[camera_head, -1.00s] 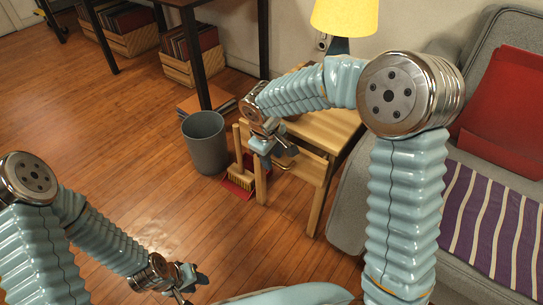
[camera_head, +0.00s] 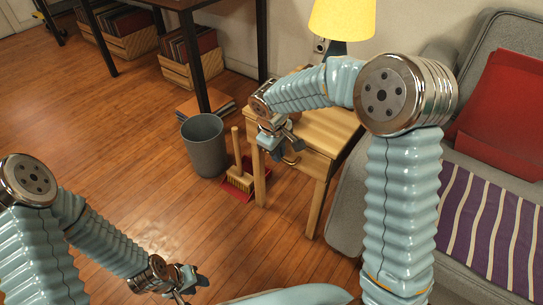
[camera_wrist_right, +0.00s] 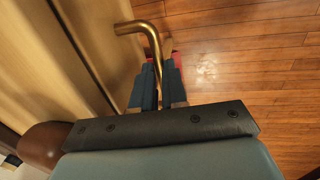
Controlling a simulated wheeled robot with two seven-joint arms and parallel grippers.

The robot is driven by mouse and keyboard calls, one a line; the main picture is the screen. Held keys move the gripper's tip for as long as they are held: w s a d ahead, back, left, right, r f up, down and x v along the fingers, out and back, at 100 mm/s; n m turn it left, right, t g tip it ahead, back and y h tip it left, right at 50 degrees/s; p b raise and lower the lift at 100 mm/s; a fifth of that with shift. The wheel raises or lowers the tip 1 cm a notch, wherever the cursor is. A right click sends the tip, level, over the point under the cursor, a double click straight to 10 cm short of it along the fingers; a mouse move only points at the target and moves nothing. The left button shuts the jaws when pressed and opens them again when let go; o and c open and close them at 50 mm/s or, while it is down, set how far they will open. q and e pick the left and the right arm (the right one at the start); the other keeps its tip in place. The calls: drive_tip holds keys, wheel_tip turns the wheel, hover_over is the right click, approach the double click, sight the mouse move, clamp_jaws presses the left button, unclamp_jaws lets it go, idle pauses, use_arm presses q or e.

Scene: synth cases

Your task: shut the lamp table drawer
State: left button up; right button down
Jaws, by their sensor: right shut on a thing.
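The lamp table (camera_head: 325,135) is light wood and stands beside the sofa. Its drawer front (camera_head: 312,163) is partly hidden by my right gripper and looks flush or nearly flush with the table's frame. My right gripper (camera_head: 285,153) is at the drawer front. In the right wrist view its dark fingers (camera_wrist_right: 157,88) are shut on the bent brass handle (camera_wrist_right: 150,38), next to the pale wood (camera_wrist_right: 85,45). My left gripper (camera_head: 192,283) is low at the left, empty, away from the table, with its fingers apart.
A yellow-shaded lamp (camera_head: 343,18) stands on the table. A grey bin (camera_head: 204,148), a brush (camera_head: 240,182) and a red dustpan (camera_head: 233,190) are on the floor left of the table. The grey sofa (camera_head: 345,215) is close on its right. The floor in front is clear.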

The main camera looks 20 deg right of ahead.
drive_tip(key=shift+w+d, duration=0.25)
drive_tip(key=shift+d, duration=0.05)
drive_tip(key=c, duration=1.2)
unclamp_jaws()
drive_tip(key=shift+o, duration=0.2)
wheel_tip(320, 180, up, 14)
drive_tip(key=s+a+p, duration=0.1)
drive_tip(key=a, duration=0.1)
drive_tip(key=shift+s+f+p, duration=0.2)
drive_tip(key=shift+s+p, duration=0.1)
